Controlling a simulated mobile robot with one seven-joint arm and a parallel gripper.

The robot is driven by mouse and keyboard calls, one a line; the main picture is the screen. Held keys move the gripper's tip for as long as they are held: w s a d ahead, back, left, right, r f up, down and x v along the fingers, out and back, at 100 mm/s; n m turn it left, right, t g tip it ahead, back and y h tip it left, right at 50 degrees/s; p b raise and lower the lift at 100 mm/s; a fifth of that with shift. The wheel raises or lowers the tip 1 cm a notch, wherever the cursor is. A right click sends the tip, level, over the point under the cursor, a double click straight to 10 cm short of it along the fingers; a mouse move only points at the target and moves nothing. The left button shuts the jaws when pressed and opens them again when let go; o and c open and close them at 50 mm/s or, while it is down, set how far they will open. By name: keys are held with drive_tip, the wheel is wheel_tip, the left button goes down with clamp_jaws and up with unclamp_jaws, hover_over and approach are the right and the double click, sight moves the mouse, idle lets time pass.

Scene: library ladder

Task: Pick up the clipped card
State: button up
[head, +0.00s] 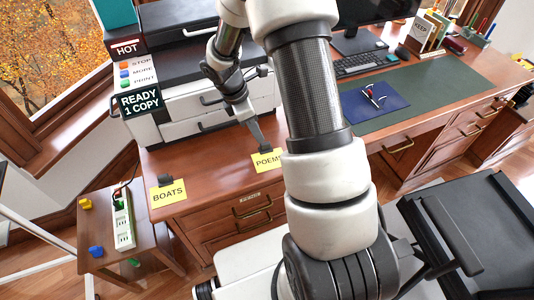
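Two yellow cards lie at the front edge of the wooden desk. The "BOATS" card (168,194) has a dark clip (165,180) at its top edge. The "POEM…" card (266,161) is to its right, its right end hidden behind my arm. My gripper (257,138) reaches down from the upper left to the top edge of the "POEM…" card. I cannot tell whether it touches that card or a clip on it. Its fingers are small and seen from the side, so their opening does not show.
A printer (190,104) with a "READY 1 COPY" sign stands behind the cards. A side table (100,200) with a power strip (123,220) is at lower left. A blue mat (375,103) with small tools is at right. A black chair (470,235) stands in front.

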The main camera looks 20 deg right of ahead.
sight(265, 143)
drive_tip(key=x, duration=0.6)
drive_tip(key=shift+s+d+f+b, duration=0.15)
drive_tip(key=shift+s+d+b, duration=0.15)
drive_tip(key=shift+b, duration=0.1)
clamp_jaws()
